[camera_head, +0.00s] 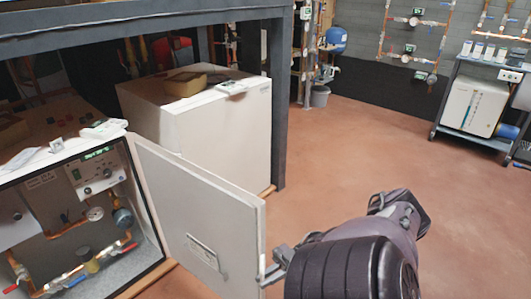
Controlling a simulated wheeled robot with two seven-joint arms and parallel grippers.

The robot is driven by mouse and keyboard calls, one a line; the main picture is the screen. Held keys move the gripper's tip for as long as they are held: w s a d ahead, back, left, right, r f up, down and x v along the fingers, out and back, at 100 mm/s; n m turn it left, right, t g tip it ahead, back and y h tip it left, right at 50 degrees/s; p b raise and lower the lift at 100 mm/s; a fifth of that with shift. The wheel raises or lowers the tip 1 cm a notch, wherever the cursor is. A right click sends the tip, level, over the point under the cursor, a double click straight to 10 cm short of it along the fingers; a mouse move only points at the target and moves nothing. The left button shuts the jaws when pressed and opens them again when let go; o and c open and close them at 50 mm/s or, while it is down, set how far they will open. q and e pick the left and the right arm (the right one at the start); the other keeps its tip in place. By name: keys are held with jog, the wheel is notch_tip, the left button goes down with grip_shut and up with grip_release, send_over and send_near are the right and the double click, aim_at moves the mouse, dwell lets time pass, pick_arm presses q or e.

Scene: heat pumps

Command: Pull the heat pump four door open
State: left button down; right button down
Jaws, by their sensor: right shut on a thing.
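The heat pump (75,195) stands at the lower left, with copper pipes, valves and a control panel (95,168) showing inside it. Its white door (195,215) is hinged beside the interior and stands swung out wide from the cabinet. My right gripper (268,274) is at the door's free edge, low down, and is shut on the door's handle there. The handle is mostly hidden by the fingers. My right arm comes in from the bottom right. My left gripper is not in view.
A dark metal frame (278,110) rises behind the door and runs overhead. A white cabinet (205,125) with a box on top stands inside it. A cart (470,135) with another unit is at the right. The red floor (350,150) between is clear.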

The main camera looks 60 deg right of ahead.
jog(key=shift+w, duration=0.2)
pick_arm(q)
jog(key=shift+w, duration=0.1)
pick_arm(e)
jog(key=c, duration=1.8)
grip_release()
